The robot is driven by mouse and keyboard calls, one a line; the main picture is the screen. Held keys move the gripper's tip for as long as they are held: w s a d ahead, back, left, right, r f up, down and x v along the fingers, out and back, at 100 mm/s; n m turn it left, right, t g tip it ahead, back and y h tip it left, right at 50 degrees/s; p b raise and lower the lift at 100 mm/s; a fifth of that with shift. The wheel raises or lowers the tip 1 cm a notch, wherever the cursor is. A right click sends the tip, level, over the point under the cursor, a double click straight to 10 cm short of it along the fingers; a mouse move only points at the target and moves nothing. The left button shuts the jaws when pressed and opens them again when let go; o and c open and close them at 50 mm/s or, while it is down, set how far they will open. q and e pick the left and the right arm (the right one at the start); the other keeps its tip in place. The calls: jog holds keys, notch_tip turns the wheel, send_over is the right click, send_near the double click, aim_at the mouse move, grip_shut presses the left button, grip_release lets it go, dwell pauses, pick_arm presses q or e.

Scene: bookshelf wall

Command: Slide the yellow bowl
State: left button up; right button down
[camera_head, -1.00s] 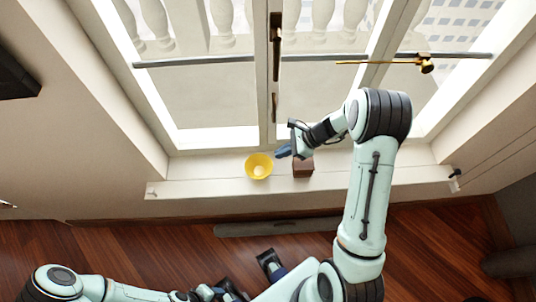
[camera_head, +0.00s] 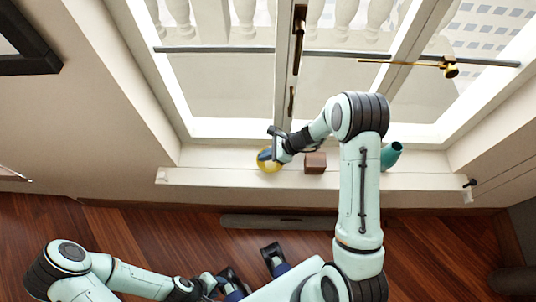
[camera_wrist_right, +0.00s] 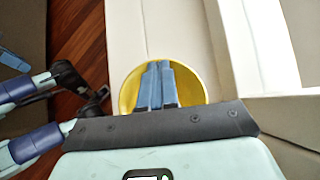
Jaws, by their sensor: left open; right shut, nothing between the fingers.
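The yellow bowl (camera_head: 265,166) stands on the white window sill (camera_head: 215,177), partly covered by my right gripper (camera_head: 266,156) in the head view. In the right wrist view the bowl (camera_wrist_right: 129,92) shows as a yellow rim around the blue fingers of my right gripper (camera_wrist_right: 158,64). These fingers are shut together with nothing between them, and they overlap the bowl's inside. Whether they touch its wall I cannot tell. My left gripper (camera_head: 253,270) is open and empty, low over the wooden floor, well away from the bowl.
A brown box (camera_head: 315,162) stands on the sill just right of the bowl. A teal vase (camera_head: 391,154) stands further right, beside my right arm. The sill left of the bowl is bare. The window (camera_head: 230,90) rises behind the sill.

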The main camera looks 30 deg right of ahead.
jog(key=w+a, duration=0.2)
jog(key=a, duration=0.1)
jog(key=w+a, duration=0.2)
jog(key=a, duration=0.2)
jog(key=w+a, duration=0.3)
jog(key=a, duration=0.1)
jog(key=shift+a+b, duration=0.25)
jog(key=shift+b, duration=0.15)
jog(key=p+v, duration=0.1)
jog(key=v, duration=1.2)
jog(key=shift+d+p, duration=0.15)
jog(key=shift+p, duration=0.15)
jog(key=shift+s, duration=0.1)
